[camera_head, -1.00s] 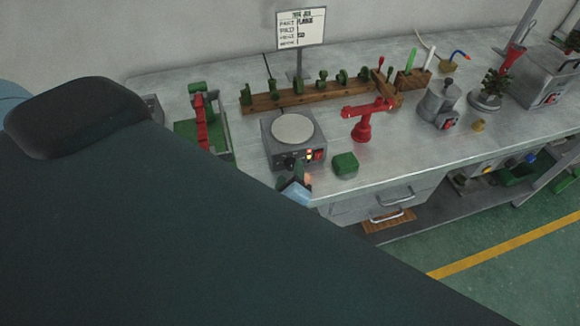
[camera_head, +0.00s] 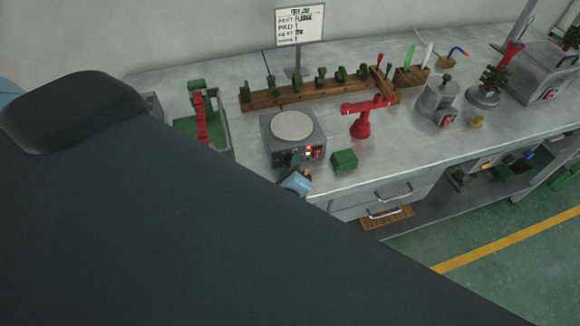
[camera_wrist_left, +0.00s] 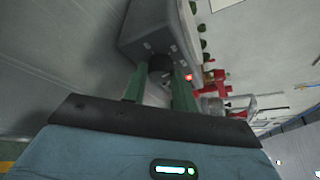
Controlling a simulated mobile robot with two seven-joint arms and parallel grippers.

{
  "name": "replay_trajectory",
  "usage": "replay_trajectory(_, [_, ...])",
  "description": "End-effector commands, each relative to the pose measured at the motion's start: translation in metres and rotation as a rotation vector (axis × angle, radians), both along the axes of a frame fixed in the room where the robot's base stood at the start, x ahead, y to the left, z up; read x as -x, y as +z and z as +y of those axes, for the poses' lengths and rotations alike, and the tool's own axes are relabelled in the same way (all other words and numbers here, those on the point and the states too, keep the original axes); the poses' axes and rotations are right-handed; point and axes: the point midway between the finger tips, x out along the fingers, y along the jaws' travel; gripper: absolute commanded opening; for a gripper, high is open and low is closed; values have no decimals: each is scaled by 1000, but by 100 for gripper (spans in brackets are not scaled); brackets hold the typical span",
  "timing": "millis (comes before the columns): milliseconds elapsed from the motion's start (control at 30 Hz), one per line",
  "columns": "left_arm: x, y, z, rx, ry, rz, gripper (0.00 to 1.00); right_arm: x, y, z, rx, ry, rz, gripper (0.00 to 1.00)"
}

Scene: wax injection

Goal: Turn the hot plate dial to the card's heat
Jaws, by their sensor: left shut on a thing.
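The hot plate (camera_head: 268,150) is a grey box with a round pale top (camera_head: 292,125) on the bench. Its front panel has a lit red switch (camera_head: 318,152). My left gripper (camera_head: 296,170) is at the panel's left part. In the left wrist view the green fingers (camera_wrist_left: 158,82) are shut on the dark dial (camera_wrist_left: 160,66) on the hot plate's front (camera_wrist_left: 150,28). The dial is mostly hidden in the head view. The card (camera_head: 300,24) stands on a post behind; its heat line is too small to read. My right gripper is not in view.
A wooden rack (camera_head: 280,98) with several green pieces runs along the back. A green frame (camera_head: 216,112) stands to the left.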

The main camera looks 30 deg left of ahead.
Motion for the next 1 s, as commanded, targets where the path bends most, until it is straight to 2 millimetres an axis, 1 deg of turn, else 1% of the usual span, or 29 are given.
replay_trajectory(167, [0, 1, 0, -22, 0, 26, 5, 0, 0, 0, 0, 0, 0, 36])
replay_trajectory(367, [-1, 2, -1, -91, 0, 107, 5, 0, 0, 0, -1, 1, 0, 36])
replay_trajectory(1000, [-6, 5, -5, -473, 0, 556, 5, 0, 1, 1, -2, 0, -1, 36])
